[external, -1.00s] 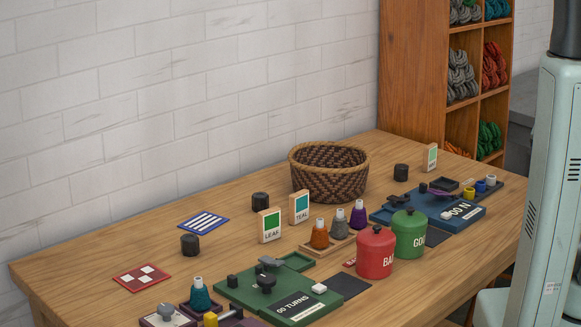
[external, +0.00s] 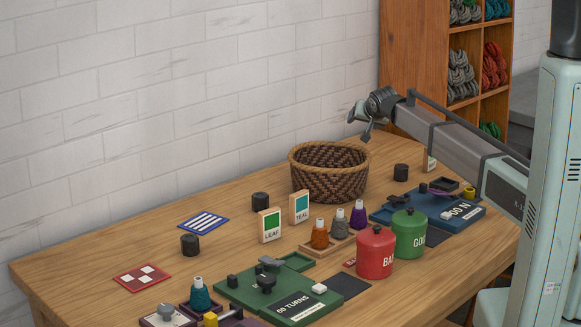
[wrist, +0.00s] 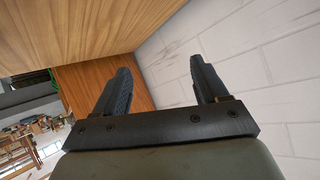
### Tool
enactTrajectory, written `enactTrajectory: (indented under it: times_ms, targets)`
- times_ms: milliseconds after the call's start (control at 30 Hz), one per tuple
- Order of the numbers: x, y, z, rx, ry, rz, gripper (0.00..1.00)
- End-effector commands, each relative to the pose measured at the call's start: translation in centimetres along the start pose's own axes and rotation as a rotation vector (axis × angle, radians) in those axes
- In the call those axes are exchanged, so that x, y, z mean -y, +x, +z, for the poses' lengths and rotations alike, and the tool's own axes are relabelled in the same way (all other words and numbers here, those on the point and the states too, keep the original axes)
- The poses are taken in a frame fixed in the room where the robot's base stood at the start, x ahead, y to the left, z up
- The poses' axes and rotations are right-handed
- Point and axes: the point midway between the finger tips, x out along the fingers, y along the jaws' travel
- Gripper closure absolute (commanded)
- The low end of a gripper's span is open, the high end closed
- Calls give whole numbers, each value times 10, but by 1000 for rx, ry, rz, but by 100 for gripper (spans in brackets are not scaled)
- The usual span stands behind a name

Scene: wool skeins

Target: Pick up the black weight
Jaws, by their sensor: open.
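Several black cylinders that look like weights stand on the wooden table: one beside the striped blue card (external: 190,245), one left of the LEAF card (external: 260,202), and one right of the basket (external: 401,172). I cannot tell which one the task means. My gripper (external: 360,123) is open and empty, in the air above and behind the woven basket (external: 330,185), well above the table. In the wrist view my gripper's fingers (wrist: 160,66) are apart with nothing between them. No black weight shows in that view.
Green LEAF (external: 270,226) and teal TEAL (external: 299,208) cards stand upright mid-table. Red (external: 375,255) and green (external: 409,236) canisters, yarn cones and a green board (external: 290,301) crowd the front. The left back of the table is fairly clear.

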Motion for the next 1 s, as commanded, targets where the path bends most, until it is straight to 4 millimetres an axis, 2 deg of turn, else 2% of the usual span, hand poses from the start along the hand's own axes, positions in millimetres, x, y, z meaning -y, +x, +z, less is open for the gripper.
enactTrajectory:
  times_ms: [33,200,367,500,667,800,1000]
  targets:
    - [35,-4,12,-1,-18,-33,27]
    - [131,-26,52,7,-73,-128,27]
    - [212,-62,99,53,-156,-198,27]
    - [271,-106,148,133,-268,-244,27]
    - [326,-171,211,263,-444,-298,27]
    - [362,-237,268,391,-627,-361,27]
    - [393,-326,336,544,-869,-465,27]
